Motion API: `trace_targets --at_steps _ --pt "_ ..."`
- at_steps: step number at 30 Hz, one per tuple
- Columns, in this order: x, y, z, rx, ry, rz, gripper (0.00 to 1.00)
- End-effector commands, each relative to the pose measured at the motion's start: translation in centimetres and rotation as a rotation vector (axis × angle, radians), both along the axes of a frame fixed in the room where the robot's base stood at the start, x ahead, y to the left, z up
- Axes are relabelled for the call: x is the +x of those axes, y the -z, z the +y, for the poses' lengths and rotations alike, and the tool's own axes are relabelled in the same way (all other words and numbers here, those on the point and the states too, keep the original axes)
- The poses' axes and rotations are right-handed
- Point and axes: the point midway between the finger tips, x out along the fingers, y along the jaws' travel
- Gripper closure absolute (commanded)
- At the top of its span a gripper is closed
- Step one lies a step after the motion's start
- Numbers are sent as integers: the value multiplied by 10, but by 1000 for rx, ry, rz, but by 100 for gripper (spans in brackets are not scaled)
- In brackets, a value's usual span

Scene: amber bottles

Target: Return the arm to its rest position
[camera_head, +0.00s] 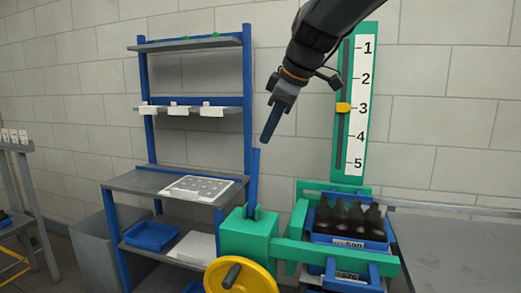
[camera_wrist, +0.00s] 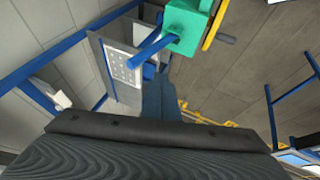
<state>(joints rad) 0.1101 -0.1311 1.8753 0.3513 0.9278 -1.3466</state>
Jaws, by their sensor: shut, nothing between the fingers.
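My arm comes in from the top of the head view and my gripper (camera_head: 269,130) hangs in the air, pointing down and slightly left. Its blue fingers are together with nothing between them. They are above and to the right of the top of a blue lever (camera_head: 254,180), apart from it in the picture. In the wrist view the closed fingers (camera_wrist: 157,104) show beyond the dark wrist edge. The lever (camera_wrist: 151,48) stands out from a green box (camera_wrist: 187,22) there. No object is held.
A green stand holds a blue crate (camera_head: 322,240) of dark bottles (camera_head: 348,217). A numbered scale (camera_head: 363,110) has its yellow marker (camera_head: 343,108) near 3. A yellow handwheel (camera_head: 256,283) sits on the green box. A blue-framed shelf (camera_head: 247,90) stands left, with a white perforated tray (camera_head: 198,188).

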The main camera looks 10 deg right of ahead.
Motion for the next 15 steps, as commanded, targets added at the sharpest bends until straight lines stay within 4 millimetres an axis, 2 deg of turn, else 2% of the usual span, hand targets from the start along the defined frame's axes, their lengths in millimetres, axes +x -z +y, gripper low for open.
trace_targets --at_steps 5,8,11,14,15 --pt "-7 -12 -4 0 2 1 100" --pt "-10 2 -4 11 33 29 100" --pt "-16 42 -5 35 125 99 100" --pt "-31 103 -6 66 278 199 100" --pt "-41 130 -7 74 346 242 100"
